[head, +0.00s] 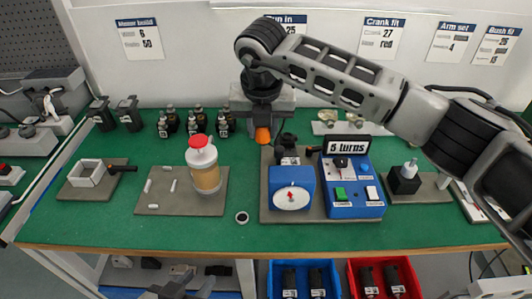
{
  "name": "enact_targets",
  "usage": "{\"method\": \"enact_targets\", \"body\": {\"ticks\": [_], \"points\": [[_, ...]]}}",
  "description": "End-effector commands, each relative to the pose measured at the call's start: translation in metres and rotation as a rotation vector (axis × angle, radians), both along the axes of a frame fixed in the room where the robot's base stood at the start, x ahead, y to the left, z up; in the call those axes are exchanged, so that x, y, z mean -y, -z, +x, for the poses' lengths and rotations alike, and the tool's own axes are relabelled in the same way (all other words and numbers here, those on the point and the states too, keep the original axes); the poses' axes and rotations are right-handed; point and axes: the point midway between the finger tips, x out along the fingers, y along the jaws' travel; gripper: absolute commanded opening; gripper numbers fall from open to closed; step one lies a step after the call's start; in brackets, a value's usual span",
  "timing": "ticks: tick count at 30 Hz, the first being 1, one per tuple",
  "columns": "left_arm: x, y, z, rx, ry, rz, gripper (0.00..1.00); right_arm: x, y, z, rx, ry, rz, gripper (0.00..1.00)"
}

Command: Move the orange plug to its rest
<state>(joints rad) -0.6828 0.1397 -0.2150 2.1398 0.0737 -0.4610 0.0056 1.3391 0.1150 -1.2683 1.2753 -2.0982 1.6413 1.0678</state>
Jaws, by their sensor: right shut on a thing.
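The orange plug (262,136) hangs below my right gripper (262,118), which is shut on it. The plug is above the back of the table, left of a dark fixture (287,150) behind the blue machine (291,190). I cannot tell which part is the plug's rest; the arm and gripper cover some of that area. My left gripper (180,285) is low at the bottom edge, in front of the table and apart from the plug; its finger opening is unclear.
A grey mat holds a red-capped jar (204,165). A control box (352,185) reading "5 turns" stands right of the blue machine. Several small dark bottles (196,121) stand behind. A black ring (242,218) lies at the front. Green table (130,225) is clear at front left.

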Motion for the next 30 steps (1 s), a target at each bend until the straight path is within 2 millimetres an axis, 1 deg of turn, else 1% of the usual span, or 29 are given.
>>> {"method": "enact_targets", "body": {"ticks": [3,24,30], "points": [[0.0,0.001,0.0,0.0,0.0,0.0,0.36,-0.007,0.001,-0.011,0.0,-0.003,0.0,0.0],[0.0,0.012,0.0,0.0,0.0,0.0,0.36,-0.042,0.001,-0.072,0.001,-0.004,0.0,0.0],[0.0,0.014,0.0,0.0,0.0,0.0,0.36,-0.048,0.0,-0.082,0.001,-0.001,0.0,0.0]]}}
